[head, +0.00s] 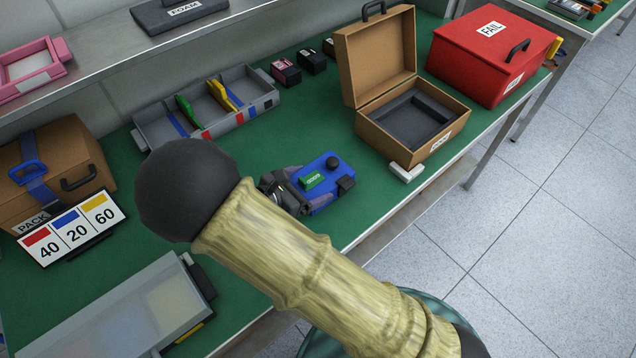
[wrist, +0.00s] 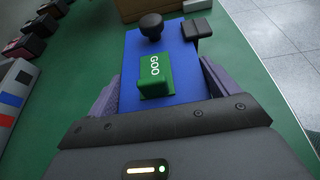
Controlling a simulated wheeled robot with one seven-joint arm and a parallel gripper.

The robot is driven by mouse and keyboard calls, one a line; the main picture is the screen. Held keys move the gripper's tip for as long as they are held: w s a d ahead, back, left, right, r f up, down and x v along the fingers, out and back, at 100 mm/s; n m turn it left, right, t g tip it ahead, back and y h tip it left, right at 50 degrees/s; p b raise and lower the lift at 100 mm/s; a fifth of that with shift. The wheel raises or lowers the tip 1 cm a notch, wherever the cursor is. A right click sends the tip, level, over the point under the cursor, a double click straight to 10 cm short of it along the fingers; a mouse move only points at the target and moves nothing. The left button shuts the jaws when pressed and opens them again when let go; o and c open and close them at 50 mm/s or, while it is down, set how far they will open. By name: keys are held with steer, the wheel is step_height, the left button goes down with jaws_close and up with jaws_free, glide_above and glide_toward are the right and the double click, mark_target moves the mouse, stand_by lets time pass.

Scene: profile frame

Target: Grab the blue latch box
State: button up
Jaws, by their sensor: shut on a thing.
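The blue latch box (head: 323,180) is at the middle of the green bench. It has a black knob, a dark block and a green block on top. The green block carries white letters, only partly readable. My gripper (head: 290,192) is around the box's near end, with its fingers on the two sides. In the wrist view the blue box (wrist: 183,55) lies between the purple-grey fingers of my gripper (wrist: 160,85), which are shut on it. I cannot tell whether the box touches the bench. My arm hides part of the bench in front.
An open brown case (head: 440,115) with dark foam and a red FAIL box (head: 480,60) stand at right. A small white block (head: 406,172) lies before the case. A grey divided tray (head: 160,130) is behind; a number sign (head: 72,228) and PACK box (head: 90,160) are left.

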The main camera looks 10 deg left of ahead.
steer(key=shift+r, duration=0.1)
step_height(320, 180, up, 10)
steer(key=shift+f+p, duration=0.1)
steer(key=shift+p, duration=0.25)
